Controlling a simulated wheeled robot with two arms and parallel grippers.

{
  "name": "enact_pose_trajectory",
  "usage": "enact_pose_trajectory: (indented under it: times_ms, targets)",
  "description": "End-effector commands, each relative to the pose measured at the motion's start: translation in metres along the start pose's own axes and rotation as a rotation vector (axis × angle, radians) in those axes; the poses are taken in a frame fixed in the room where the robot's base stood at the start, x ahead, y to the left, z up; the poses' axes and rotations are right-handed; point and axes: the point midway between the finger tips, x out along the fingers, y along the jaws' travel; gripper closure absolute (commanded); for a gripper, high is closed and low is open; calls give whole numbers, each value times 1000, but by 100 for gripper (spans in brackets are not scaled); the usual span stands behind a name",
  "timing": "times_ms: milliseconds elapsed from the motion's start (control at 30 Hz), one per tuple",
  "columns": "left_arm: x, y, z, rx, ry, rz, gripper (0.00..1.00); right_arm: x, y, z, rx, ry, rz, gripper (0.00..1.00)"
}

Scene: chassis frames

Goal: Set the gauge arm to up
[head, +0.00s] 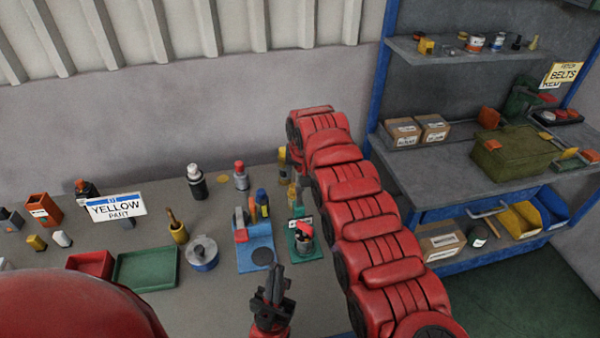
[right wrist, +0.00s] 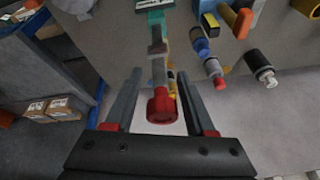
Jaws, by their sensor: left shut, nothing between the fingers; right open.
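A small device on a teal base (head: 309,254) stands on the bench, with a grey body and a red top piece; I take it for the gauge. In the right wrist view, a teal piece (right wrist: 155,17) shows at the top edge. A grey bar with a red round end (right wrist: 160,106) runs below it, toward the camera. I cannot tell whether it is the gauge arm. My right gripper (right wrist: 160,78) is open, its fingers on either side of this bar in the picture; contact is unclear. It is mostly hidden in the head view. My left gripper (head: 275,272) is shut and empty, low in front of the bench devices.
A blue base (head: 246,264) with a grey-and-red upright is left of the teal one. A lidded pot (head: 202,253), a green tray (head: 147,267) and several bottles (head: 196,183) stand farther left. Shelves (head: 465,185) with boxes are on the right.

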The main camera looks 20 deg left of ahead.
Motion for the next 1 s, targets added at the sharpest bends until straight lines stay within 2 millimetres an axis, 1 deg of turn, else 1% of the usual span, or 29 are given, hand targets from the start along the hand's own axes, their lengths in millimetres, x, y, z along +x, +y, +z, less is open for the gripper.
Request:
enact_pose_trajectory:
  times_ms: [333,467,633,833,867,900,1000]
  targets:
    - [1,0,0,0,0,0,100,-1,0,0,0,0,1,34]
    - [8,0,-1,0,0,0,100,-5,1,-2,-2,2,4,34]
    - [27,-1,-5,0,0,0,100,-18,2,-6,-4,5,8,34]
    - [54,-3,-9,0,0,0,100,-34,1,-2,2,0,1,34]
    - [55,-3,-9,0,0,0,100,-36,1,-2,3,0,-2,34]
    - [47,-2,-8,0,1,0,100,-38,0,-1,1,4,-2,34]
    - [46,-2,-8,0,0,0,100,-54,0,-2,0,6,-2,34]
